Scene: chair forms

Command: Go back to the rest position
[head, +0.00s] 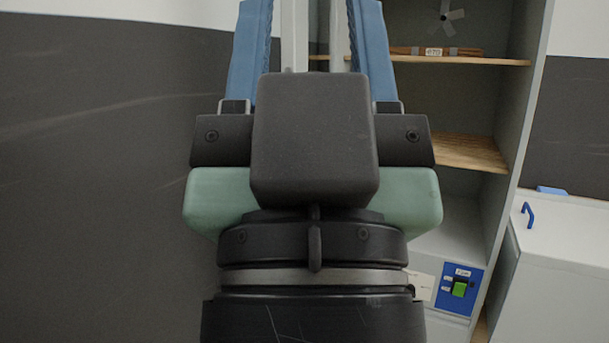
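My gripper (311,30) is in the upper middle of the head view, seen from behind, with its dark wrist below. Its two blue fingers point up and stand wide apart. Their tips are cut off by the top edge of the picture. Nothing is seen held in the visible part of the gap. Pale upright bars show between the fingers, apart from both.
A grey open cabinet (520,110) with wooden shelves (465,152) stands behind my gripper to the right. A small fan and a labelled bundle are on its upper shelf. A blue panel with a green switch (459,288) sits low. A white unit (570,235) with a blue handle is at far right. A dark wall panel (90,180) fills the left.

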